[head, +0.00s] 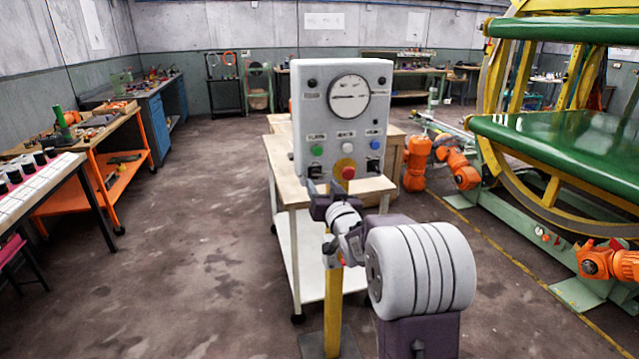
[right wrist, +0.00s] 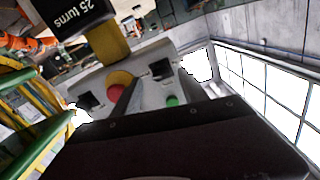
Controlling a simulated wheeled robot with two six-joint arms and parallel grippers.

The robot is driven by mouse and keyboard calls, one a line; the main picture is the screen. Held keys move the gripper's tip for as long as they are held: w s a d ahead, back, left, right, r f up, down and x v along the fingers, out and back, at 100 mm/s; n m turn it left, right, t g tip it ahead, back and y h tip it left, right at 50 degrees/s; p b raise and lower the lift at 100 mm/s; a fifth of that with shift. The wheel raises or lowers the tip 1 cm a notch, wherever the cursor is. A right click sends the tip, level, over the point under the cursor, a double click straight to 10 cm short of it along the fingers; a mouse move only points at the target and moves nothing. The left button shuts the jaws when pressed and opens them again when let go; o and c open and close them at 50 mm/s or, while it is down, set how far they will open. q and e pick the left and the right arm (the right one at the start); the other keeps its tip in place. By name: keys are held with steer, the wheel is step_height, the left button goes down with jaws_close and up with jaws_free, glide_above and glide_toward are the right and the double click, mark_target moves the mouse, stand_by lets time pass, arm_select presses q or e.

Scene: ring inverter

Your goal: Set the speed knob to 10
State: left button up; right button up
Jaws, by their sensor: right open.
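The grey control box (head: 343,110) stands upright on a yellow post. It has a round white dial, green, white and blue buttons, and a red button (head: 348,172) on yellow. Two small dark square fittings sit at its lower corners, left (head: 315,171) and right (head: 373,166). Their markings are too small to read, so I cannot tell which is the speed knob or its setting. My right gripper (head: 323,187) is open and empty, just in front of the lower left corner. My left gripper is out of view.
A wooden-topped cart (head: 285,185) stands behind the box. The yellow post (head: 333,310) rises below it. A black block marked "25 turns" (right wrist: 70,22) shows in the wrist view. A large green and yellow machine (head: 560,130) stands right. Floor at left is clear.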

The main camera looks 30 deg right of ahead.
mark_target(319, 178)
steer(key=shift+x, duration=1.55)
steer(key=shift+a, duration=0.1)
jaws_close()
steer(key=n+b, duration=0.3)
steer(key=n, duration=0.1)
steer(key=shift+f, duration=0.2)
steer(key=n+b, duration=0.2)
steer(key=n, duration=0.1)
steer(key=n+b, duration=0.3)
steer(key=shift+d, duration=0.2)
steer(key=n+b, duration=0.3)
steer(key=n, duration=0.2)
steer(key=shift+s+r+n, duration=0.1)
steer(key=shift+r+n, duration=0.05)
steer(key=shift+n, duration=0.25)
steer(key=shift+r+n+b, duration=0.15)
steer(key=shift+n+b, duration=0.85)
steer(key=shift+n, duration=1.2)
